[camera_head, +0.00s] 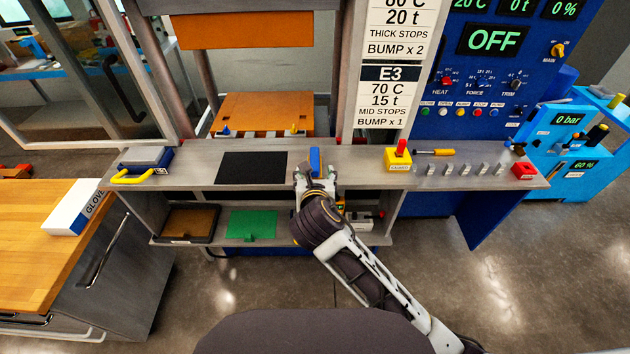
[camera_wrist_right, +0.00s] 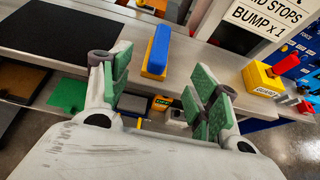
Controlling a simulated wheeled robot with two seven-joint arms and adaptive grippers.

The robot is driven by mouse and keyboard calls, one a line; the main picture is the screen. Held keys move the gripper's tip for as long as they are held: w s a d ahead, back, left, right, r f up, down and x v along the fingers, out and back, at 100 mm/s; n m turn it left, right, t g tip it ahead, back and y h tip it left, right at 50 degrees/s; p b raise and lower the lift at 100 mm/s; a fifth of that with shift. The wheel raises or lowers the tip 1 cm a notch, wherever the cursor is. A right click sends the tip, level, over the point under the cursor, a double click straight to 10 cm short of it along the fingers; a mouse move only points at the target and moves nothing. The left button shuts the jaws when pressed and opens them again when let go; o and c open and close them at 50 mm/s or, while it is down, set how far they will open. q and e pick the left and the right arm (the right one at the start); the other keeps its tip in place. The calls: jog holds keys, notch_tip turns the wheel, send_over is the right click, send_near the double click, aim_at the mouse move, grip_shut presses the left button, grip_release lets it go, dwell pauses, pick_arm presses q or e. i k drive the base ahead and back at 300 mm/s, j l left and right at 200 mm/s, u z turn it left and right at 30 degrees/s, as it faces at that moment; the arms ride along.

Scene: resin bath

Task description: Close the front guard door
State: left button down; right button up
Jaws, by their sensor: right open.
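The front guard door (camera_head: 182,108) is the grey-framed clear panel at the upper left in the head view, swung open to the left of the press. Its dark curved handle (camera_head: 113,85) shows through or against the panel. The press opening (camera_head: 265,70) beside it is uncovered. My right gripper (camera_head: 315,170) is at the front edge of the grey shelf, well to the right of the door. In the right wrist view its green-padded fingers (camera_wrist_right: 160,88) are apart with nothing held. The door does not show in the wrist view. My left gripper is out of view.
A blue-and-yellow block (camera_wrist_right: 157,52) stands on the shelf just beyond my right fingers. A black mat (camera_head: 250,168), a yellow-handled grey-blue tool (camera_head: 145,162) and a yellow guard switch box (camera_head: 398,159) share the shelf. A wooden-topped cabinet (camera_head: 30,240) stands at left.

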aim_at(112, 14)
jog(key=u, duration=1.5)
